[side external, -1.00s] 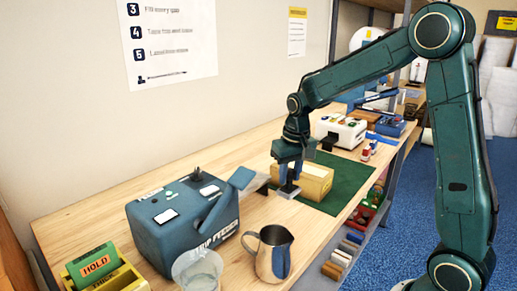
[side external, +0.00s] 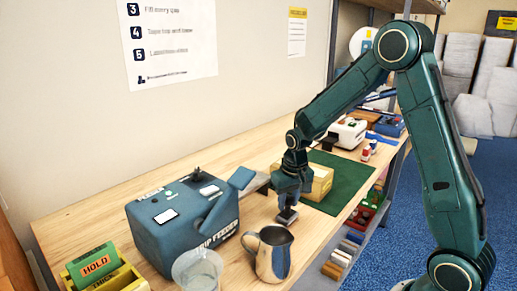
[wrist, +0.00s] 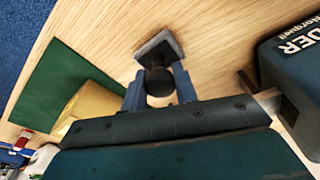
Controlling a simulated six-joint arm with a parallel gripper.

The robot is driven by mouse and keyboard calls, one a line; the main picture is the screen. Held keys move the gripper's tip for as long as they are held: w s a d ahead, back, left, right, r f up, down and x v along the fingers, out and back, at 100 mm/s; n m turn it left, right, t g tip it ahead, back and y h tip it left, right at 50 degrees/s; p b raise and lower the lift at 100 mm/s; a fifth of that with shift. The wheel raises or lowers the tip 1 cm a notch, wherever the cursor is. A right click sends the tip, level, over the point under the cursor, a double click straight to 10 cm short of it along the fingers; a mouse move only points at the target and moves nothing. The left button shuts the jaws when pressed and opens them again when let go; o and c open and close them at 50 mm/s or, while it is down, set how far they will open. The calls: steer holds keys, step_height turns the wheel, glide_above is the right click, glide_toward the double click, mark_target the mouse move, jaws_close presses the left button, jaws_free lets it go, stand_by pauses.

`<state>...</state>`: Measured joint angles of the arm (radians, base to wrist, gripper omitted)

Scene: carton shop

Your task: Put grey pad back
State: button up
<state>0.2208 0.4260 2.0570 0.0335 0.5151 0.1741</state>
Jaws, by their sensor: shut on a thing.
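The grey pad (side external: 287,216) is a small square block with a dark round knob on top. My gripper (side external: 290,199) is shut on its knob, and the pad hangs at the fingertips, over or on the bare wood between the yellow carton and the metal pitcher. In the wrist view the grey pad (wrist: 160,46) shows beyond the dark knob, between the two blue fingers of my gripper (wrist: 159,88). I cannot tell whether the pad touches the table.
A yellow carton (side external: 321,181) sits on a green mat (side external: 348,179) behind my gripper. A blue strip feeder (side external: 180,226) stands to the left. A metal pitcher (side external: 272,256) and a clear cup (side external: 198,271) stand in front. The bench's front edge is at the right.

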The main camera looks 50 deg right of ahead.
mark_target(291, 217)
steer(key=shift+f, duration=0.25)
steer(key=o, duration=0.9)
steer(key=shift+f, duration=0.1)
steer(key=r, duration=0.4)
steer(key=s+r, duration=0.1)
steer(key=r, duration=0.7)
steer(key=shift+s+a+r, duration=0.1)
steer(key=shift+s+a, duration=0.2)
steer(key=shift+a, duration=0.05)
